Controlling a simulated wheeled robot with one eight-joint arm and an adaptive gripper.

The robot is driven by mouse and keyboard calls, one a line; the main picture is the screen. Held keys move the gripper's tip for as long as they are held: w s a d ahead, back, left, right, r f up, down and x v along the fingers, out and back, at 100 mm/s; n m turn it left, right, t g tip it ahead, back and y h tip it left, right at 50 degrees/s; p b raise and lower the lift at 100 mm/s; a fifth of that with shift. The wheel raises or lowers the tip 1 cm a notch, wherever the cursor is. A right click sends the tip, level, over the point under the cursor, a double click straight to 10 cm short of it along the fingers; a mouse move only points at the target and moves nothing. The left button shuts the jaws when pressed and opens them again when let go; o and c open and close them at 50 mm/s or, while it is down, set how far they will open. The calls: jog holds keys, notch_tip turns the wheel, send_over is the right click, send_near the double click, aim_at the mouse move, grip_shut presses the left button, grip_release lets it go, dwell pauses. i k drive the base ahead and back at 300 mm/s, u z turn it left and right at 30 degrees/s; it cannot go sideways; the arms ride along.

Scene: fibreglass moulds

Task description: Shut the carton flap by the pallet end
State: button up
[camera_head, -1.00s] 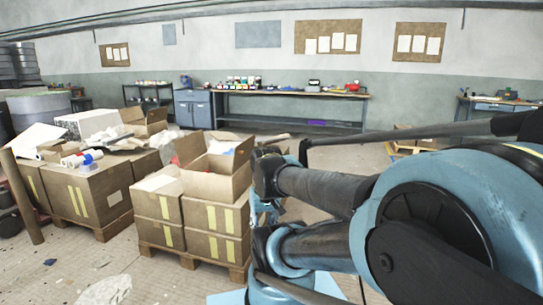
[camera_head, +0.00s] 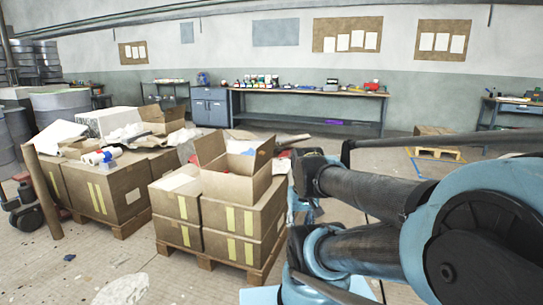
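An open carton (camera_head: 234,187) stands on top of stacked, yellow-taped cartons on a wooden pallet (camera_head: 206,261), left of my arm. One of its flaps (camera_head: 211,148) stands up at the back left, and another flap (camera_head: 265,153) stands at the right. Something blue and white shows inside the carton. My blue and black arm fills the right side of the view. Its gripper cannot be made out; the arm's links near the carton's right side hide that area. I cannot tell whether anything touches the carton.
A second pallet of cartons (camera_head: 117,192) with loose items on top stands to the left, beside a brown post (camera_head: 43,192).

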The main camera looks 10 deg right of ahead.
aim_at(267, 154)
jog(key=i, duration=0.9)
jog(key=u, duration=0.55)
jog(key=k, duration=1.7)
jog(key=z, duration=0.3)
jog(key=i, duration=1.05)
jog(key=u, duration=0.05)
